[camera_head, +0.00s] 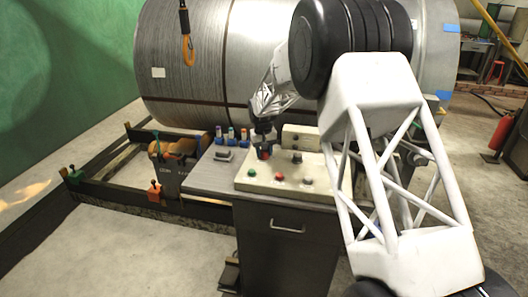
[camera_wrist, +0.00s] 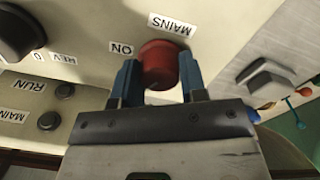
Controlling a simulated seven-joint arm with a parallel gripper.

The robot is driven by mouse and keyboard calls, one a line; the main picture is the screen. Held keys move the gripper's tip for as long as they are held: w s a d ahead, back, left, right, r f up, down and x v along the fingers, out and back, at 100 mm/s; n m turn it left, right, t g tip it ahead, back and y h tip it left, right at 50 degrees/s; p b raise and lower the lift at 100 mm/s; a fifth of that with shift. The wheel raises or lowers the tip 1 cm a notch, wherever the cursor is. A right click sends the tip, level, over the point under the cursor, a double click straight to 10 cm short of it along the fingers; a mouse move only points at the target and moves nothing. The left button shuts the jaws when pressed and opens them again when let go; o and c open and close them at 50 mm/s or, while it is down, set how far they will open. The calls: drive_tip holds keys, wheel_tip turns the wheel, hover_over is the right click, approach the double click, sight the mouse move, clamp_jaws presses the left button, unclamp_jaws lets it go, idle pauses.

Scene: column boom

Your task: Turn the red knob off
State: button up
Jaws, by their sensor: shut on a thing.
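The red knob (camera_wrist: 159,64) stands on a cream control panel (camera_wrist: 100,30), beside labels reading "MAINS" and "ON". In the wrist view my gripper (camera_wrist: 159,72) has its two blue fingers on either side of the knob, shut on it. The lower part of the knob is partly hidden by the gripper. In the head view my gripper (camera_head: 263,146) reaches down onto the panel (camera_head: 240,182) at its back left, where the knob is small and mostly covered.
In the head view, green (camera_head: 252,172) and red (camera_head: 280,177) buttons sit in front of my gripper. A large metal drum (camera_head: 190,65) stands behind.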

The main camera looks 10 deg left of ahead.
drive_tip(key=n, duration=0.6)
idle(0.4)
drive_tip(key=o, duration=0.9)
drive_tip(key=shift+o, duration=0.2)
drive_tip(key=shift+r, duration=0.1)
drive_tip(key=shift+s+r, duration=0.1)
drive_tip(key=shift+r, duration=3.7)
